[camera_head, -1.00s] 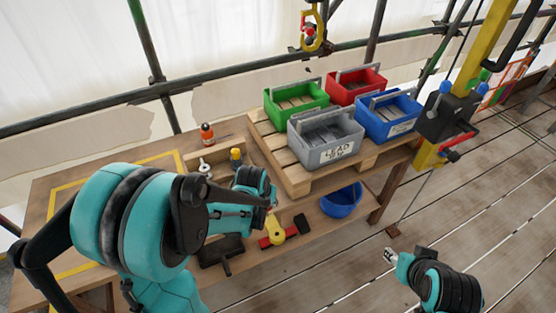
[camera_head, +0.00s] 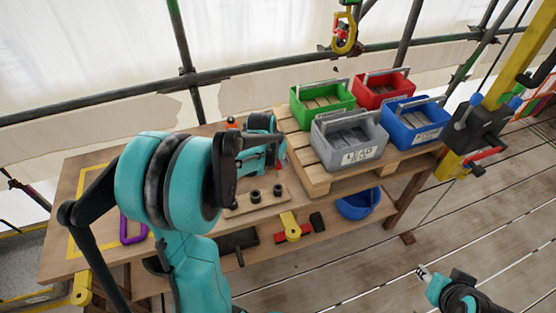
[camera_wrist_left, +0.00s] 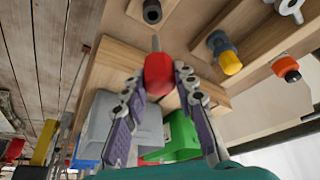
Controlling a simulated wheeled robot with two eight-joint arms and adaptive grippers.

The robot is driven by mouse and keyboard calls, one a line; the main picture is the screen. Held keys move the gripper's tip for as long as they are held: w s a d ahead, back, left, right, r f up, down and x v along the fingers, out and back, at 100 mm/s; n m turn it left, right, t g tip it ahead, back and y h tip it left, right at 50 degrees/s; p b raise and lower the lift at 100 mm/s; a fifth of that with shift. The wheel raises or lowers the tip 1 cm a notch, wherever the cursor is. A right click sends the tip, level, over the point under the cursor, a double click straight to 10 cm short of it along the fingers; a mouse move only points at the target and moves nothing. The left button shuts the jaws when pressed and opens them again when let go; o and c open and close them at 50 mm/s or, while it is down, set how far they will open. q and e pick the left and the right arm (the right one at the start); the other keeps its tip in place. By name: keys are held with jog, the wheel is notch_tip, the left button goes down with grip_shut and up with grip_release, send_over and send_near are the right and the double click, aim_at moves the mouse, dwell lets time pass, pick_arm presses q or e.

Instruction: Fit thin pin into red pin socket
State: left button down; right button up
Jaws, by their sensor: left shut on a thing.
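My left gripper (camera_wrist_left: 157,85) is shut on the thin pin, whose red grip (camera_wrist_left: 158,74) sits between the fingers. Its thin grey shaft (camera_wrist_left: 156,43) points away from the fingers. In the head view my left gripper (camera_head: 280,150) is above the back of the bench, partly hidden by its own arm. Dark round sockets (camera_head: 278,190) stand on a wooden board, in front of the gripper. One dark socket (camera_wrist_left: 152,11) shows beyond the pin's tip, apart from it. I cannot tell which socket is the red one. My right gripper (camera_head: 424,272) is low at the right, its jaws unclear.
Green (camera_head: 322,103), red (camera_head: 383,89), grey (camera_head: 347,141) and blue (camera_head: 413,121) bins stand on a pallet. A yellow-capped part (camera_wrist_left: 226,57) and an orange-capped one (camera_wrist_left: 287,69) are beside the gripper. A yellow-headed tool (camera_head: 291,227) and blue bowl (camera_head: 357,204) lie lower.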

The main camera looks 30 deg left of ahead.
aim_at(277, 168)
pick_arm(q)
jog(key=shift+f+b, duration=2.1)
jog(key=shift+f, duration=0.65)
jog(key=shift+f+b, duration=2.1)
jog(key=shift+f, duration=0.35)
jog(key=c, duration=1.1)
grip_release()
jog(key=shift+r, duration=0.1)
jog(key=v, duration=1.2)
